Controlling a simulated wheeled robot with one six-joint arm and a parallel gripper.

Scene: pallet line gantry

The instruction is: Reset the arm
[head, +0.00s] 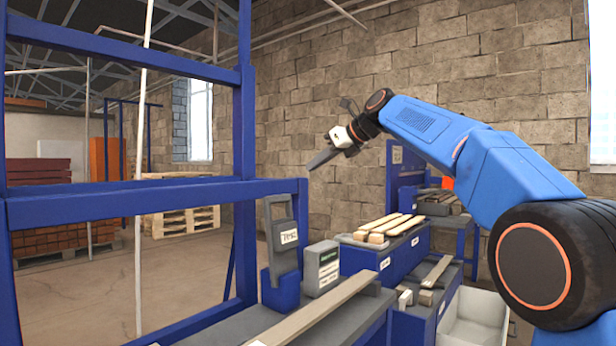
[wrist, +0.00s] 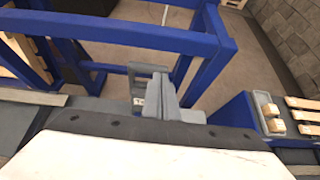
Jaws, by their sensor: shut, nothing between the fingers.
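My blue arm (head: 440,127) reaches in from the right in the head view, raised above the benches. My gripper (head: 322,157) is at its end, pointing left and slightly down, in the air and clear of everything. In the wrist view my gripper (wrist: 172,100) shows as grey fingers held together, with nothing between them. Below it in the head view stands a grey handled device (head: 284,238) with a white label, in a blue holder. The same device shows behind the fingers in the wrist view (wrist: 141,82), partly hidden.
A blue frame (head: 150,196) stands at left. A grey box (head: 321,268) sits on the bench beside a long wooden board (head: 318,312). Wooden slats (head: 390,228) lie on a blue stand at centre right. A white bin (head: 474,320) is lower right. The air around the gripper is free.

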